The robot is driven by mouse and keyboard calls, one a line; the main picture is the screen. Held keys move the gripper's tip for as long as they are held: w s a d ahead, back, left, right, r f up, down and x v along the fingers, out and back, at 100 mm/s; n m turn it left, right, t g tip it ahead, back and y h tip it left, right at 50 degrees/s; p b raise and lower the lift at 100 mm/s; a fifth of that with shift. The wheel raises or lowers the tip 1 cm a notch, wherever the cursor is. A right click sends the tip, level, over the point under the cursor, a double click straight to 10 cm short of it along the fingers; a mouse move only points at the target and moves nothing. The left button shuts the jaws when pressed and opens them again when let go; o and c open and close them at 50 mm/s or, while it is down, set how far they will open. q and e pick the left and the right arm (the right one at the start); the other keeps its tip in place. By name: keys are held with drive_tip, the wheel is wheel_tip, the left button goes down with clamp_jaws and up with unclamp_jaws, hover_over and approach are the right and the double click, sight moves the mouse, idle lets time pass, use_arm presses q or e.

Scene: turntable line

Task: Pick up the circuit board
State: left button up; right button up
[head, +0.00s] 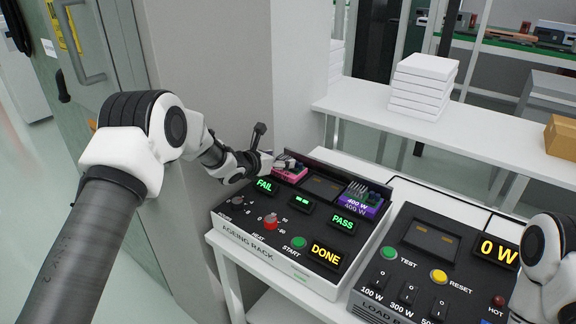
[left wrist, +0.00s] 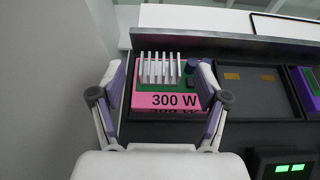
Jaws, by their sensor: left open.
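A pink board labelled 300 W (left wrist: 165,101), with a green top, pale heatsink fins and a dark round part, sits in the left bay of the ageing rack; it also shows in the head view (head: 290,173). My left gripper (left wrist: 160,82) is open, with one finger at each side of the pink board in the left wrist view. I cannot tell whether the fingers touch it. In the head view my left gripper (head: 262,162) partly hides the board. A purple board labelled 400 W (head: 361,201) sits in the right bay. My right gripper is out of view.
The ageing rack (head: 258,245) shows FAIL on the left, PASS on the right and DONE below. Its middle bay (head: 322,186) is empty. A load rack (head: 408,270) reading 0 W stands to the right. A wall (head: 212,70) rises close behind my left arm.

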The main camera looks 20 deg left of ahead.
use_arm(q)
drive_tip(key=shift+w+d+f, duration=0.1)
drive_tip(key=shift+w, duration=0.2)
drive_tip(key=shift+s, duration=0.1)
drive_tip(key=c, duration=1.4)
